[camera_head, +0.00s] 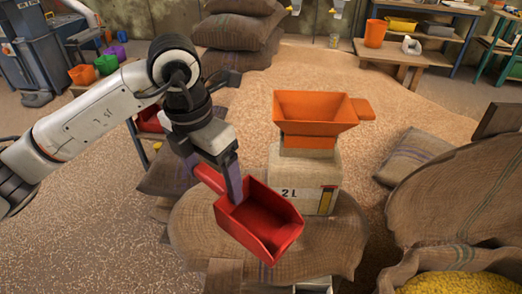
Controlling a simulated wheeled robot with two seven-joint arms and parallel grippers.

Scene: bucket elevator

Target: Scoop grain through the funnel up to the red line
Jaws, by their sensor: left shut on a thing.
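My left gripper (232,186) is shut on the handle of a red scoop (258,226). The scoop is tilted, with its open front toward the lower right, and its visible inside looks bare red. It hangs in front of and left of a box-like container (290,170) marked "2 L". An orange funnel (315,110) with a side handle sits on top of the container. A red line (328,187) shows at the top of a yellow strip on the container's front. Yellow grain (465,284) fills an open sack at the lower right. My right gripper is not in view.
The container stands on a round burlap-covered surface (350,235). Large burlap sacks (465,195) stand at the right, and more are stacked at the back (238,30). A shelf (405,57) with an orange bucket (375,33) is at the back right. Loose grain covers the floor.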

